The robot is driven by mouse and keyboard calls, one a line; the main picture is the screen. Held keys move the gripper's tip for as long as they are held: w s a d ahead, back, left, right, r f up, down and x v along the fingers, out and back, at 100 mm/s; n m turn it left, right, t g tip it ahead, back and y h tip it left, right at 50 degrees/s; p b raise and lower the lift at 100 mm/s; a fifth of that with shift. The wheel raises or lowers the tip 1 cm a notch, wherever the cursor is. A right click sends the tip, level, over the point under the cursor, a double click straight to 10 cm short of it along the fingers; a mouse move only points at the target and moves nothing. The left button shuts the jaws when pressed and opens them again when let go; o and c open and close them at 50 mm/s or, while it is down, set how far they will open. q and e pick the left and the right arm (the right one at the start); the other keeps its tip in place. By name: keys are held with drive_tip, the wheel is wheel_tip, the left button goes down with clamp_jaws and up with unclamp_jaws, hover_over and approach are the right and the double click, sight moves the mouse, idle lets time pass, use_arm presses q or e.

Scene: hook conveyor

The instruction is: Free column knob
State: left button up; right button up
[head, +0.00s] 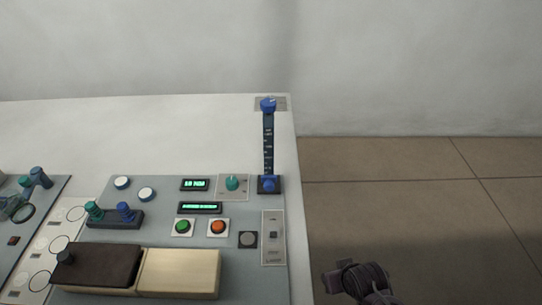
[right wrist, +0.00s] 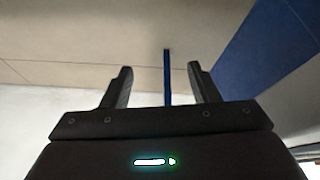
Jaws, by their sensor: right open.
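A dark blue upright column (head: 268,145) with pale marks stands at the right end of the grey control panel. A blue knob (head: 268,104) is at its far end, and another blue knob (head: 268,184) is at its near end. My right gripper (right wrist: 160,82) is open and empty in the right wrist view, pointing away from the panel or at an unclear angle. A thin blue post (right wrist: 167,75) shows between its fingers, beyond them; I cannot tell if it is the column. A dark part at the head view's lower right looks like my right arm. My left gripper is not in view.
The panel carries a green button (head: 183,227), an orange button (head: 218,227), a teal knob (head: 232,183) and a slide switch (head: 272,236). A dark brown block (head: 98,265) and a cream block (head: 180,272) lie in front. Open tiled floor (head: 420,190) is on the right.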

drive_tip(key=w+a+r+n+t+y+p, duration=0.15)
drive_tip(key=w+r, duration=0.25)
drive_tip(key=r, duration=0.4)
drive_tip(key=w+a+r+m+t+p, duration=0.1)
drive_tip(key=w+a+r+t, duration=0.2)
drive_tip(key=r, duration=0.5)
drive_tip(key=n+t+y, duration=0.2)
drive_tip(key=n+y, duration=0.5)
drive_tip(key=y, duration=0.5)
approach(275, 107)
drive_tip(key=x, duration=0.4)
drive_tip(key=shift+w+a+p, duration=0.15)
drive_tip(key=shift+p, duration=0.25)
drive_tip(key=p+x, duration=0.2)
drive_tip(key=x, duration=0.4)
drive_tip(key=shift+w+a, duration=0.1)
drive_tip(key=shift+w+a+f, duration=0.1)
drive_tip(key=shift+w+a, duration=0.25)
drive_tip(key=shift+a, duration=0.05)
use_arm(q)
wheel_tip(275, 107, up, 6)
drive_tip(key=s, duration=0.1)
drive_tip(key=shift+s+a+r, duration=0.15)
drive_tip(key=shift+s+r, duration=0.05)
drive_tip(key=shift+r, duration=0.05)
